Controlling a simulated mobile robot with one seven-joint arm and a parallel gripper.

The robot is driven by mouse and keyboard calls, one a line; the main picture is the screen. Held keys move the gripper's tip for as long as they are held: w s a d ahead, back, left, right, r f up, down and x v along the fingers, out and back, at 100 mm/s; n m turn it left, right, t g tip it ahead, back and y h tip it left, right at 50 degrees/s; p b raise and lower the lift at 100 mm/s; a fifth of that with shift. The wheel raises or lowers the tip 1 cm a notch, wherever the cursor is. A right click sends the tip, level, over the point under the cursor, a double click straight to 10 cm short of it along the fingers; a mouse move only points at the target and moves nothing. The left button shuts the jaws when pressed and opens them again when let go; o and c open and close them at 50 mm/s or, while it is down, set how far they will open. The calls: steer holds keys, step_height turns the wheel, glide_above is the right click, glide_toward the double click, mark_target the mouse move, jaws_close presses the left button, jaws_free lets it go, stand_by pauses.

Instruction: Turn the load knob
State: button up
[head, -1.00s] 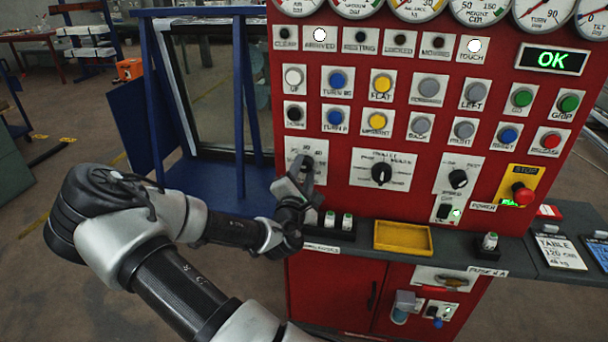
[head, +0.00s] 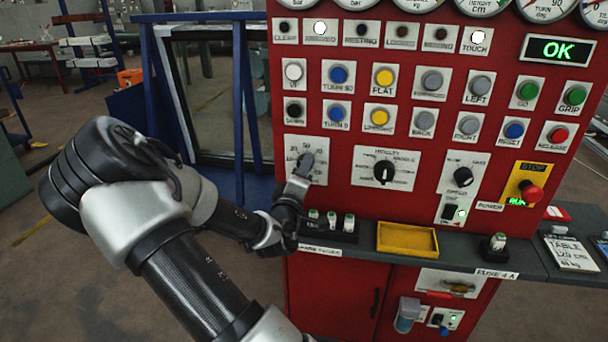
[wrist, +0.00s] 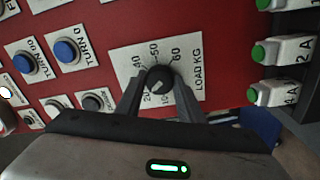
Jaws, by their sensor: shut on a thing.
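The load knob (wrist: 159,80) is a dark round knob on a white plate (wrist: 188,62) marked LOAD KG, with numbers around it. In the wrist view my gripper (wrist: 160,92) has one finger on each side of the knob and is shut on it. In the head view my gripper (head: 302,170) reaches up to the same plate (head: 320,150) at the lower left of the red panel. It hides much of the knob there. The knob's exact pointer setting is hard to read.
The mode dial (head: 383,172) is right of the load plate, with a speed knob (head: 462,177) and red stop button (head: 530,192) beyond. Small fuses (head: 348,222) and a yellow tray (head: 407,239) sit on the ledge below. Push buttons (head: 336,117) are close above.

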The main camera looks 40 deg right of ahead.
steer(key=shift+w+a+m+b, duration=0.1)
steer(key=shift+m+b, duration=1.8)
steer(key=shift+m, duration=1.9)
steer(key=o, duration=1.1)
steer(key=shift+c, duration=0.2)
